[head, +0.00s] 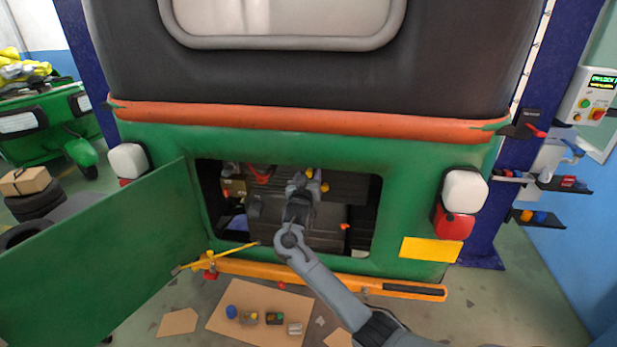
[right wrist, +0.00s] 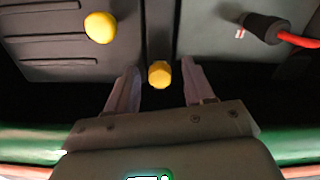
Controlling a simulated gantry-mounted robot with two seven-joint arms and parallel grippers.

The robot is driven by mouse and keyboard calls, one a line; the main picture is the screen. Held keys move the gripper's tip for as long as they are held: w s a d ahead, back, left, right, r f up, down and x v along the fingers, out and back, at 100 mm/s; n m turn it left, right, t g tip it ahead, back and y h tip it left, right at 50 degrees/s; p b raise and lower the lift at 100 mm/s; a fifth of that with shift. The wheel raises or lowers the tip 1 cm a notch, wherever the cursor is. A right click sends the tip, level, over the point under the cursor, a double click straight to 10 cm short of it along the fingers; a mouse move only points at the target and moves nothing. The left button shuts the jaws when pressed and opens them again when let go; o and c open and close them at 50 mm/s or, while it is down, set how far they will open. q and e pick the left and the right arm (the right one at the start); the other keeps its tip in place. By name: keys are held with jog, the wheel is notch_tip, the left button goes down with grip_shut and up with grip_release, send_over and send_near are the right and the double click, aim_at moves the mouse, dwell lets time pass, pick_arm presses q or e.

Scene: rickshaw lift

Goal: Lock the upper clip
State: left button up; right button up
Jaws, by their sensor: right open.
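My right gripper (head: 306,180) reaches through the open rear hatch of the green rickshaw, up to the top of the dark compartment. In the right wrist view, my right gripper (right wrist: 160,88) is open, with one finger on each side of a yellow knob (right wrist: 159,73). The knob sits on a dark upright strip, and I cannot tell whether the fingers touch it. A second yellow knob (right wrist: 100,27) is on the grey panel to the left. I cannot tell which knob belongs to the upper clip. My left gripper is not in view.
The green hatch door (head: 110,255) is swung open to the left. A yellow rod (head: 225,254) lies across the lower left hatch edge. A dark plug with a red cable (right wrist: 265,28) is at the right. Cardboard (head: 265,303) with small parts lies on the floor.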

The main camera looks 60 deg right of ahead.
grip_shut()
